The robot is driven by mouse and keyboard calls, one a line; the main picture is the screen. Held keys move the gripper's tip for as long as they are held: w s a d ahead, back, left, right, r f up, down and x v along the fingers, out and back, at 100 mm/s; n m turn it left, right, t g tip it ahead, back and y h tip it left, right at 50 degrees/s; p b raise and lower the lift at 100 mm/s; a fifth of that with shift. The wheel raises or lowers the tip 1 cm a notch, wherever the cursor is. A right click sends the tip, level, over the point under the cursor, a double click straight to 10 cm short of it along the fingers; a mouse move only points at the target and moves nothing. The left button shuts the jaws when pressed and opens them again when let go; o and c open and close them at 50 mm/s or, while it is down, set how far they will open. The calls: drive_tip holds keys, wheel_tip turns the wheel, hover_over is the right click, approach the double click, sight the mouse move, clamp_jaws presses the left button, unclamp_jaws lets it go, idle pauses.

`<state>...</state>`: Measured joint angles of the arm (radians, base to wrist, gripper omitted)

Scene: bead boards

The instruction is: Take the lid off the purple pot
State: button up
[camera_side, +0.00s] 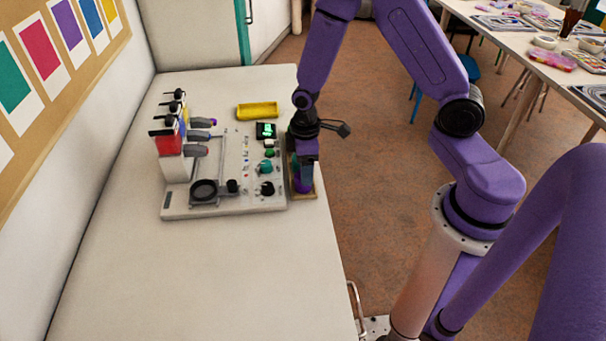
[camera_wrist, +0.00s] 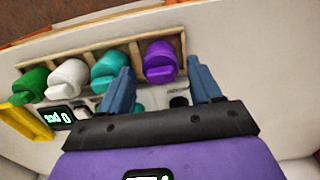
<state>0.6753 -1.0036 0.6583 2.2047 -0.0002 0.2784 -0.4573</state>
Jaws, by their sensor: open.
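The purple pot (camera_wrist: 161,56) stands at the right end of a wooden rack (camera_wrist: 100,51) in the wrist view. Its purple lid, with a raised grip bar facing me, is on it. My gripper (camera_wrist: 159,68) is open, with one blue finger on each side of the lid and no clear contact. In the side view, my gripper (camera_side: 305,165) points down over the near end of the rack (camera_side: 313,194). The purple pot (camera_side: 302,186) shows there below the fingers, and they partly hide it.
Teal (camera_wrist: 110,69), white (camera_wrist: 66,78) and green (camera_wrist: 33,84) pots share the rack. A machine (camera_side: 226,208) with knobs, a display and coloured hoppers stands left of my gripper. A yellow tray (camera_side: 257,112) lies behind it. The near table (camera_side: 210,280) is clear.

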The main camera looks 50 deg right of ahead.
drive_tip(key=shift+f, duration=0.1)
clamp_jaws()
idle(0.3)
drive_tip(key=shift+r, duration=0.6)
wheel_tip(320, 180, up, 2)
drive_tip(key=shift+r, duration=0.1)
drive_tip(key=s+r, duration=0.9)
drive_tip(key=s, duration=0.5)
drive_tip(key=shift+d+r, duration=0.2)
drive_tip(key=shift+r, duration=0.1)
